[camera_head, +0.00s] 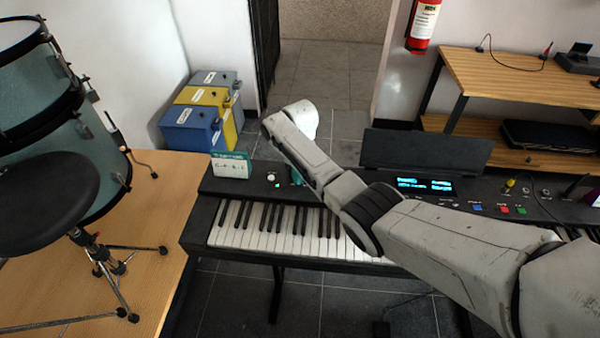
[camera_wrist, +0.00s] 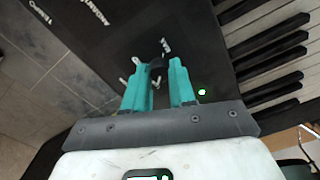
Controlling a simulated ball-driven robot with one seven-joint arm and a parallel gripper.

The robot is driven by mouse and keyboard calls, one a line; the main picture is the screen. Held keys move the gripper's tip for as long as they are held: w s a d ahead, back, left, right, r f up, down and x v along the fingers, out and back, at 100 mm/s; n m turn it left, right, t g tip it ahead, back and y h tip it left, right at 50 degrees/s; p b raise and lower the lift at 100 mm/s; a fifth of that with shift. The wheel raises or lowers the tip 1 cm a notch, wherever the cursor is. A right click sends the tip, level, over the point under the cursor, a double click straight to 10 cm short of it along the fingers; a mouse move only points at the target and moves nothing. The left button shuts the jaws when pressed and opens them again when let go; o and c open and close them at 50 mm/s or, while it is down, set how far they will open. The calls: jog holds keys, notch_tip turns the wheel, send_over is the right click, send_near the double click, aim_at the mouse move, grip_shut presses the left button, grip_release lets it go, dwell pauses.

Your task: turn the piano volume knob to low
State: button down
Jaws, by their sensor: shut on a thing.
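The piano (camera_head: 218,186) is a black keyboard with its keys toward me, below my arm. In the wrist view, the dark volume knob (camera_wrist: 155,71) sits on the black panel with small white marks around it. My gripper (camera_wrist: 160,72) has teal fingers, one on each side of the knob, and is shut on it. In the head view, a bit of teal finger of my gripper (camera_head: 296,178) shows behind my forearm, over the piano's left panel. The knob is hidden there. Which mark the knob points to is not clear.
A green light (camera_head: 277,185) glows on the panel. A small sign (camera_head: 231,165) stands at the piano's left end. A lit screen (camera_head: 425,185) and coloured buttons lie to the right. Drums (camera_head: 60,130) and a stool (camera_head: 45,200) stand left.

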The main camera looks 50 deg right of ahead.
dwell(0.4)
jog(key=c, duration=0.9)
grip_release()
jog(key=shift+c, duration=0.2)
jog(key=shift+r, duration=0.1)
notch_tip(320, 180, up, 11)
jog(key=shift+f+b, duration=0.2)
jog(key=shift+b, duration=0.2)
